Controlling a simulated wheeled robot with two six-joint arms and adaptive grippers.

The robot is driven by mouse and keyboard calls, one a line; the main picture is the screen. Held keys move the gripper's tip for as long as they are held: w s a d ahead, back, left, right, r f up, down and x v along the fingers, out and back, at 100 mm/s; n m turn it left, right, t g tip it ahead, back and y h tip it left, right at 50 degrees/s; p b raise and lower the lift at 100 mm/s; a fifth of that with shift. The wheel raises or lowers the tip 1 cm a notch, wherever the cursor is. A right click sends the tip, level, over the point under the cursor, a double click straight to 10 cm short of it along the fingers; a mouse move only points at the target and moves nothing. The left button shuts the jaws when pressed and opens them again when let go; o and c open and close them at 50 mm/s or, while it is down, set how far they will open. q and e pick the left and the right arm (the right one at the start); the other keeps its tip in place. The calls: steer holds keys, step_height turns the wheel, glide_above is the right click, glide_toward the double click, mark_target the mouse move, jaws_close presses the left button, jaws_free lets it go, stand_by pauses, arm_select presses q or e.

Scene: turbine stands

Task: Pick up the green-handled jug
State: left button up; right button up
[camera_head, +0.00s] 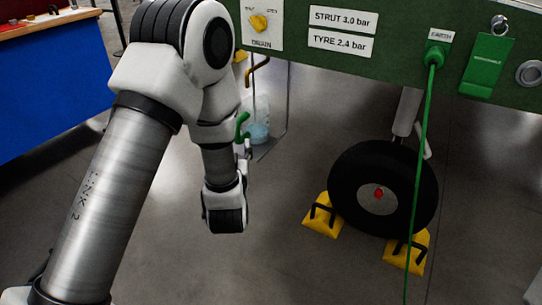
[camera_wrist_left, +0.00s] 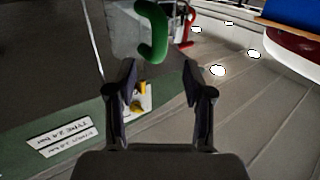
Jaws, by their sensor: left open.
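The green-handled jug has a clear body (camera_head: 259,118) with pale blue liquid low in it, and hangs or stands below the panel in the head view; which of these I cannot tell. Its green handle (camera_head: 241,126) shows just right of my left wrist. In the left wrist view the green handle (camera_wrist_left: 153,30) lies beyond the fingertips, about midway between them, with the clear body beside it. My left gripper (camera_wrist_left: 158,80) is open and empty, apart from the handle. My right gripper is not in view.
A green panel (camera_head: 400,58) with labels, a yellow drain knob (camera_head: 258,22) and a green earth cable (camera_head: 424,150) spans the top right. A chocked wheel (camera_head: 345,190) stands below. A blue bench (camera_head: 50,90) is at left. A red object (camera_wrist_left: 188,25) is near the handle.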

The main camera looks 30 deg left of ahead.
mark_target(249, 125)
arm_select(q)
steer(key=b+x, duration=0.3)
steer(key=x, duration=0.5)
steer(key=shift+r, duration=0.1)
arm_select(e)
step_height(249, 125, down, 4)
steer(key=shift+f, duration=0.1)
arm_select(q)
jaws_close()
